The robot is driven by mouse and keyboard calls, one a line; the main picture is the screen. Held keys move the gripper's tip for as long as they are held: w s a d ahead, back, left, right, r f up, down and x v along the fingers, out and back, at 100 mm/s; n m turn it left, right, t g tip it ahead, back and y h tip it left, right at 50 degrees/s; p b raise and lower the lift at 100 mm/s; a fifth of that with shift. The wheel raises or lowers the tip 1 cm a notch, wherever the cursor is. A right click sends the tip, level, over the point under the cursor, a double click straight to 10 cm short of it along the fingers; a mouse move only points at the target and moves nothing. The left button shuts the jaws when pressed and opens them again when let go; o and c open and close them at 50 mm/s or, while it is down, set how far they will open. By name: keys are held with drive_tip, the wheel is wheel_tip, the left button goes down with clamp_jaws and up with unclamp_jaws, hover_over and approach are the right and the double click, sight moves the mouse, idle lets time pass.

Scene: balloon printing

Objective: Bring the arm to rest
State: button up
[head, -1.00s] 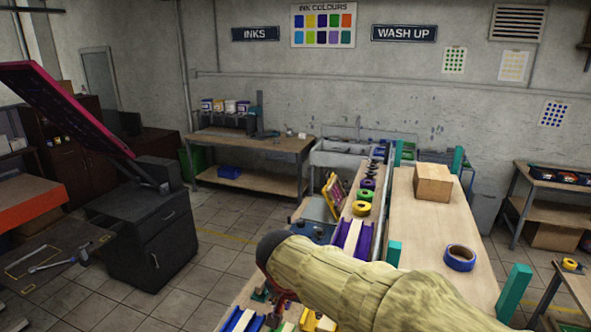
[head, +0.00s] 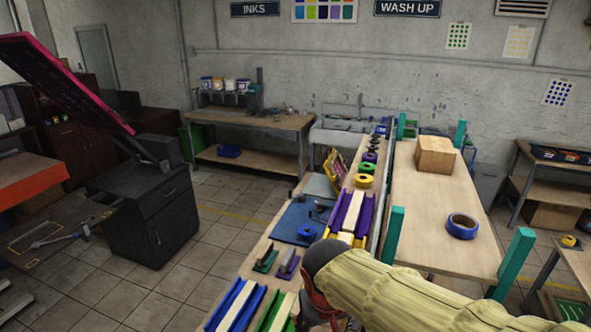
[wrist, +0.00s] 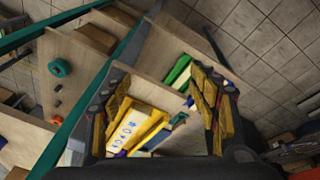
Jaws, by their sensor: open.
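My arm, in a pale yellow ribbed sleeve (head: 415,292), reaches in from the lower right of the head view over the near part of the workbench. Its dark cuff (head: 325,257) is above the bench, and my gripper is mostly hidden below and behind it there. In the wrist view my gripper (wrist: 160,82) is open, with its yellow-padded fingers wide apart and nothing between them. A yellow item with a white, blue-marked face (wrist: 130,125) lies on the bench beyond and below the fingers.
The bench holds blue (head: 236,305) and purple (head: 350,212) holders, a blue mat (head: 300,222) and tape rolls. A raised wooden table (head: 425,205) with teal posts bears a cardboard box (head: 436,155) and a blue tape roll (head: 462,226). Clear floor (head: 190,245) lies left of the bench.

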drive_tip(key=s+d+f+m+t+b, duration=0.2)
drive_tip(key=s+d+f+b, duration=1)
drive_tip(key=b, duration=0.7)
wheel_tip(320, 180, down, 2)
drive_tip(key=shift+d+f+m+t, duration=0.1)
drive_tip(key=shift+d+m+t, duration=0.2)
drive_tip(key=shift+d+t, duration=0.15)
drive_tip(key=shift+c, duration=0.5)
